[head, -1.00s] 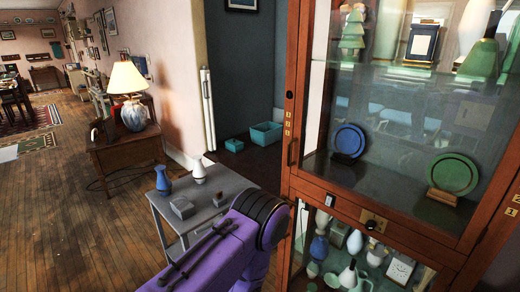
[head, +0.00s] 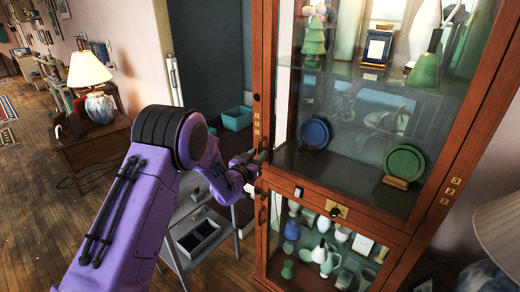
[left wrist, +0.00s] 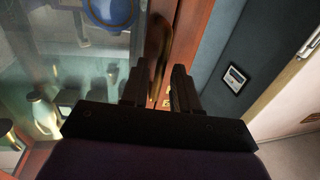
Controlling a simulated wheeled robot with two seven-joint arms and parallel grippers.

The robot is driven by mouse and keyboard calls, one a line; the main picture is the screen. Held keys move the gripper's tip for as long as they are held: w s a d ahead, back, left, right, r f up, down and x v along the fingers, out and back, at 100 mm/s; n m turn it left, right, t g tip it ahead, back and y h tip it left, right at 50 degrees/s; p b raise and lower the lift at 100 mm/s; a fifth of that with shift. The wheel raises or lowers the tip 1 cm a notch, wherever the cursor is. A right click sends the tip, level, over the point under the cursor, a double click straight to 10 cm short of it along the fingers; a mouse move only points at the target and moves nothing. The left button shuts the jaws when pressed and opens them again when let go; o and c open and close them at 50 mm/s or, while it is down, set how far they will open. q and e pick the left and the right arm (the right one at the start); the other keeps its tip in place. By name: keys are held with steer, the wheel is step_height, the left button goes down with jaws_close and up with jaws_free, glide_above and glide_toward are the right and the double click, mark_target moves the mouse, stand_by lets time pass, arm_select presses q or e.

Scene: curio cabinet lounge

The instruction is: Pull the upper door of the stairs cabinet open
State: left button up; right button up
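The tall wooden cabinet (head: 355,192) has a glazed upper door (head: 340,150) over a glazed lower door (head: 273,235). The upper door looks shut. Its dark bronze handle (left wrist: 158,45) stands upright near the door's edge in the left wrist view. My left gripper (head: 258,157) is at the left edge of the upper door, by the handle. In the left wrist view, the two black fingers (left wrist: 157,85) are apart, with the handle's lower part between them. I cannot tell whether either finger touches it. My right gripper is not in view.
Plates, vases and a small green tree stand behind the glass. A grey side table (head: 190,225) is left of the cabinet, under my arm. A lamp (head: 92,80) stands on a wooden table further left. A pale lampshade (head: 500,235) is close on the right. Floor at left is clear.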

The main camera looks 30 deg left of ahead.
arm_select(q)
steer(key=shift+w+a, duration=0.1)
steer(key=shift+w, duration=0.9)
jaws_close()
